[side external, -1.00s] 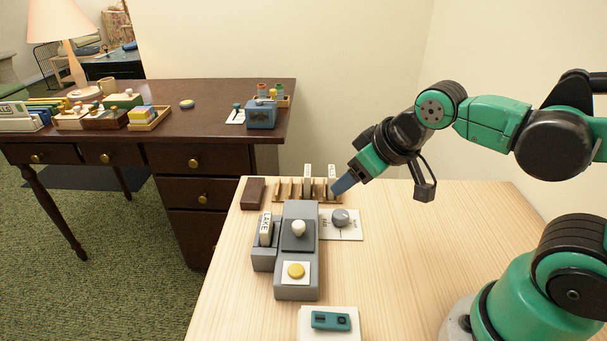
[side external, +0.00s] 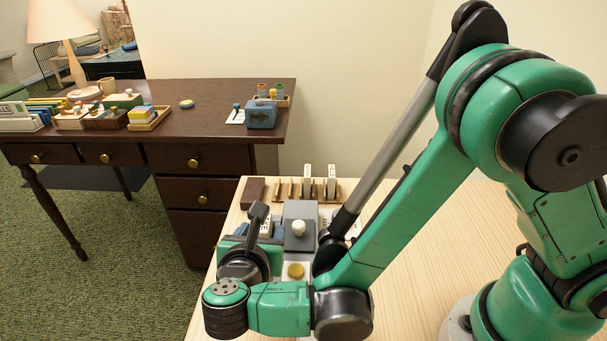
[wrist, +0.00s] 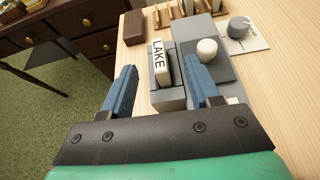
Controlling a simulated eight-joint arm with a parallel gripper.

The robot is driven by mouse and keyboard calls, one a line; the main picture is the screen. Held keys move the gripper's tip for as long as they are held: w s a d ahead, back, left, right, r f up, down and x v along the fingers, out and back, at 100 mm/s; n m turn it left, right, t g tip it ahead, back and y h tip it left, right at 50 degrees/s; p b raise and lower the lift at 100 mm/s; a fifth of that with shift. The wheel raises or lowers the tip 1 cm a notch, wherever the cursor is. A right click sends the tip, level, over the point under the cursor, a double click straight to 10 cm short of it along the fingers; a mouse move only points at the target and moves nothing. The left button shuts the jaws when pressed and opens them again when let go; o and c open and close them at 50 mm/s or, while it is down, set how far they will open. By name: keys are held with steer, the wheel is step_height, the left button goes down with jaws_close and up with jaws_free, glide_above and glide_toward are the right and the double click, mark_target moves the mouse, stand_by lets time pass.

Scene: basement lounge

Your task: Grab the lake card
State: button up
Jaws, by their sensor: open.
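The lake card (wrist: 159,64) is a white card with "LAKE" in black letters. It stands upright in a slot at the left side of a grey device (wrist: 190,32), as the wrist view shows. My gripper (wrist: 160,88) is open, with its blue fingers to the left and right of the card's lower part and nothing held. I cannot tell whether the fingers touch the card. In the side view the card (side external: 265,224) is mostly hidden behind my wrist, and the gripper's fingertips are largely hidden too.
A white knob (wrist: 207,50) stands on the device close to my right finger. A dial (wrist: 238,27) on a white plate is to the right. A rack (side external: 308,190) with upright cards and a brown block (side external: 253,192) stand behind the device.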

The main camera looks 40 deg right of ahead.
mark_target(265, 225)
steer(key=shift+a+f+n, duration=0.15)
steer(key=shift+f+n, duration=0.05)
steer(key=shift+n, duration=0.1)
steer(key=shift+w+f, duration=0.1)
steer(key=x, duration=0.5)
steer(key=shift+c, duration=0.2)
jaws_close()
